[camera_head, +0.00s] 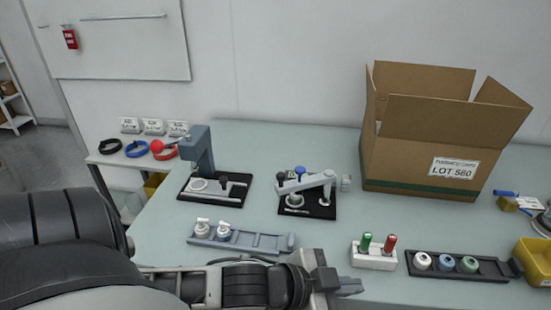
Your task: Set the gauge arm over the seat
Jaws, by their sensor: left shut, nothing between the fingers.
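The gauge fixture stands mid-table on a black base (322,211). Its light grey gauge arm (313,183) reaches left from a post at the right side of the base, with a blue knob (300,170) near it. A round seat (295,200) with a pale green part shows at the front of the base, below the arm's left end in the picture. I cannot tell whether the arm is exactly over the seat. My left gripper (350,287) is shut and empty at the table's front, well short of the fixture. My right gripper is out of view.
A press (198,150) with a red-ball lever stands left of the fixture. A grey tray (262,243) holds two white pump tops. A white block (373,258) with green and red pegs and a black tray (490,273) of caps are at right. An open carton (410,160) stands behind.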

